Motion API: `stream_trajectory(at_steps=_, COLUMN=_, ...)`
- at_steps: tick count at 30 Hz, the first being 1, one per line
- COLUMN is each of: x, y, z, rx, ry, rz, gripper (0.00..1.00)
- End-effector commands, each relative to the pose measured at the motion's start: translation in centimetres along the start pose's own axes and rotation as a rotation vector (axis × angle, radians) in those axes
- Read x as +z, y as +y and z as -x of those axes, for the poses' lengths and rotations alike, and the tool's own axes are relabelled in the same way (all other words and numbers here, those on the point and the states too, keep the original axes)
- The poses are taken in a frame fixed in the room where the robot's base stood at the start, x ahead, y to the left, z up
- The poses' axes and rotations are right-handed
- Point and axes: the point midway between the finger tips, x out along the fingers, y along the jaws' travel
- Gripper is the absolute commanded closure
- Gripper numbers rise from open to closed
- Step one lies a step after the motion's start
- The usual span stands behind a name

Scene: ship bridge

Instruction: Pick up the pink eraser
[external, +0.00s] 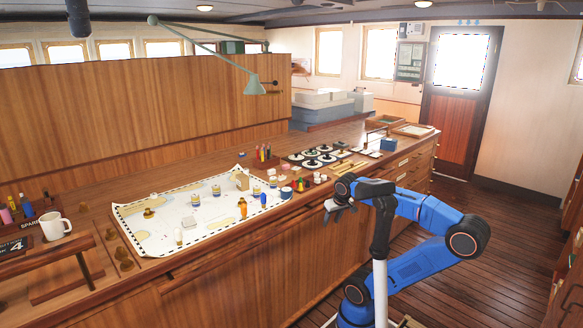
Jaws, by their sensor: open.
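My gripper (334,209) is open and empty at the front edge of the long wooden counter (345,140), right of the chart. A small pale block (272,172), perhaps pinkish, lies on the counter behind the chart's right end. It is too small to tell for certain whether it is the pink eraser. My gripper is in front and to the right of it, clearly apart from it. My arm covers part of the counter's front edge.
A white chart (160,240) carries several small pots and figures. Pencils in a holder (264,154), a round blue tin (287,192) and black trays with white discs (312,158) crowd the counter nearby. A green lamp (253,84) hangs above. A white mug (55,226) stands at left.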

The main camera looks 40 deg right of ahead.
Motion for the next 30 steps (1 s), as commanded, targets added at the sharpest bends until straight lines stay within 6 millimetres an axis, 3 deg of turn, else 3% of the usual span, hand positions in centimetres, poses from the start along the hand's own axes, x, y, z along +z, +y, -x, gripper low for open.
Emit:
stream_trajectory(at_steps=3, x=-2.1, y=1.5, z=3.6, rx=0.067, ry=0.011, rz=-0.137, gripper=0.58)
stream_trajectory(at_steps=8, x=-5.2, y=2.7, z=7.6, rx=0.135, ry=0.023, rz=-0.289, gripper=0.58)
stream_trajectory(at_steps=14, x=-9.6, y=2.0, z=9.9, rx=0.160, ry=0.012, rz=-0.358, gripper=0.58)
stream_trajectory(at_steps=21, x=-17.2, y=0.7, z=13.0, rx=0.203, ry=-0.002, rz=-0.471, gripper=0.58)
stream_trajectory(at_steps=30, x=-26.9, y=-1.3, z=15.4, rx=0.262, ry=-0.014, rz=-0.627, gripper=0.58)
